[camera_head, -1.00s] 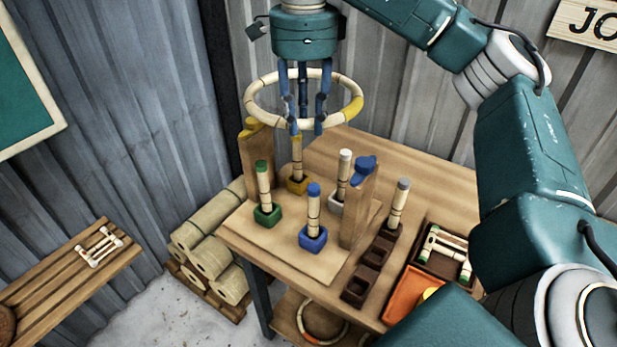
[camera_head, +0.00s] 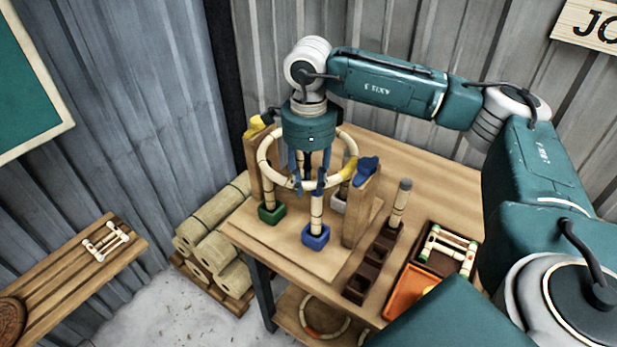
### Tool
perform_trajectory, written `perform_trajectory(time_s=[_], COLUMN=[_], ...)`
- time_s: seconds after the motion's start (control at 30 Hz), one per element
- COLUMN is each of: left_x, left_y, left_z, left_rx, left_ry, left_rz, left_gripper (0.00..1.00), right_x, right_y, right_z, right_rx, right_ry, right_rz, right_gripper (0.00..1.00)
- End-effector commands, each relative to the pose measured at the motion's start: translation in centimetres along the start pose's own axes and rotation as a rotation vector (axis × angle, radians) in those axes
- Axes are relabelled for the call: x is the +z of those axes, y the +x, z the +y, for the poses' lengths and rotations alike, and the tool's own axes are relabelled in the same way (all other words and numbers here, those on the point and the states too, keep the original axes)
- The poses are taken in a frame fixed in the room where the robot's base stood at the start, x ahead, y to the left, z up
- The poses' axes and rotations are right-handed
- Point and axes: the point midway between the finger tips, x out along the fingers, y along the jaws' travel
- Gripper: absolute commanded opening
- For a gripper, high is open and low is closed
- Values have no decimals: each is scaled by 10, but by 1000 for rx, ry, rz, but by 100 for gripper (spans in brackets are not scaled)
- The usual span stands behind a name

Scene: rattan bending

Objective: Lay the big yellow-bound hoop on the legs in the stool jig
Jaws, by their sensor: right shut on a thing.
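The big hoop (camera_head: 268,171), pale rattan with yellow binding (camera_head: 349,168) at its right, is roughly level over the stool jig (camera_head: 290,250). My right gripper (camera_head: 310,184) points down and is shut on the hoop; its fingers hide part of the ring. The leg in the green socket (camera_head: 271,212) and the leg in the blue socket (camera_head: 316,236) stand upright below the rim, their tops covered by it. The leg in the white socket (camera_head: 339,204) is partly hidden; the yellow socket is hidden. I cannot tell whether the hoop touches the legs. My left gripper is out of view.
Wooden posts flank the legs, with a yellow clamp (camera_head: 259,125) and a blue clamp (camera_head: 368,165) on top. A grey-topped leg (camera_head: 400,203) stands in the dark block row. An orange tray (camera_head: 405,293) and a box of small parts (camera_head: 447,232) are at right.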

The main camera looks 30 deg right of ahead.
Motion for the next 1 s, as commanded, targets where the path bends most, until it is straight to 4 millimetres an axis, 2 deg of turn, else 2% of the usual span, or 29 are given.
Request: perform_trajectory(time_s=[0.27, 0.3, 0.4, 0.77, 0.8, 0.87, 1.0], left_x=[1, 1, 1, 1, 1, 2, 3], left_y=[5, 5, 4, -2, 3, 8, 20], left_z=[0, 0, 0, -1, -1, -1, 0], left_rx=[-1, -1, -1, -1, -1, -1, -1], left_ry=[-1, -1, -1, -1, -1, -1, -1], left_rz=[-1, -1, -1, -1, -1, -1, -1], left_gripper=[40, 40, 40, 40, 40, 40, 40], right_x=[0, 0, 0, 0, 1, 1, 2], right_y=[4, 4, 3, -3, -3, -10, -37], right_z=[0, 0, 0, 0, 0, -1, -1], right_rx=[0, 1, 1, 0, -1, -2, -4], right_ry=[0, 0, 0, 0, 0, 0, -2], right_rz=[0, 0, 1, 0, -1, -3, -4], right_gripper=[0, 32, 50, 50, 50, 50, 50])
